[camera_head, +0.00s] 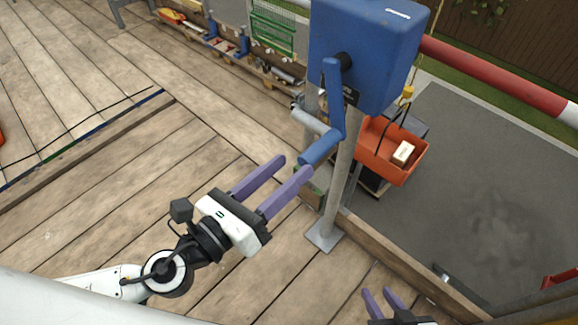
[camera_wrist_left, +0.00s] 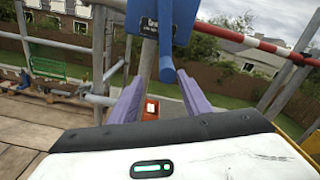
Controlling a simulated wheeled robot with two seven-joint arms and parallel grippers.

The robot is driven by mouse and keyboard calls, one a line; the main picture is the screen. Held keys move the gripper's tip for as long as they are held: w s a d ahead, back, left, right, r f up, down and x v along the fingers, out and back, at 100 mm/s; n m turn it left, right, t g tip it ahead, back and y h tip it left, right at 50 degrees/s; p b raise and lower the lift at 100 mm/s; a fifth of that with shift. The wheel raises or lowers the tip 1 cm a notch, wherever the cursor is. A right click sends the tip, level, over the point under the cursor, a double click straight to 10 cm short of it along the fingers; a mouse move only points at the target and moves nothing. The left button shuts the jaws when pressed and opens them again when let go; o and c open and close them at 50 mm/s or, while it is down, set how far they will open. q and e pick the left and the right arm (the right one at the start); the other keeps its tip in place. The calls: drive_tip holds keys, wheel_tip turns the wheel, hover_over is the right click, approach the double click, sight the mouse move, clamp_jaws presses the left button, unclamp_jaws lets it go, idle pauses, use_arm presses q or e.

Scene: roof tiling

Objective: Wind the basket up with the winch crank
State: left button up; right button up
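The blue winch (camera_head: 362,50) is mounted on a grey post. Its blue crank arm (camera_head: 333,100) hangs down and ends in a blue handle (camera_head: 320,148). My left gripper (camera_head: 293,166) is open with its purple fingers just short of the handle. In the left wrist view the crank (camera_wrist_left: 166,50) shows between the open fingers (camera_wrist_left: 160,88), beyond them. The orange basket (camera_head: 392,150) hangs beyond the post with a pale box (camera_head: 402,153) in it. My right gripper (camera_head: 382,300) is at the bottom edge, its fingers apart and empty.
The post's base plate (camera_head: 325,236) stands on the wooden deck (camera_head: 110,210). A wooden edge board (camera_head: 410,262) borders the drop to the grey ground. A red and white rail (camera_head: 490,70) runs behind the winch. A green rack (camera_head: 273,27) and tools stand at the back.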

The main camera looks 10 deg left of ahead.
use_arm(q)
drive_tip(key=shift+a+f, duration=0.1)
drive_tip(key=b+v, duration=0.4)
drive_tip(key=v, duration=0.7)
drive_tip(key=shift+s+a+b, duration=0.15)
drive_tip(key=shift+s+b, duration=0.2)
drive_tip(key=shift+b, duration=0.05)
idle(0.6)
idle(0.4)
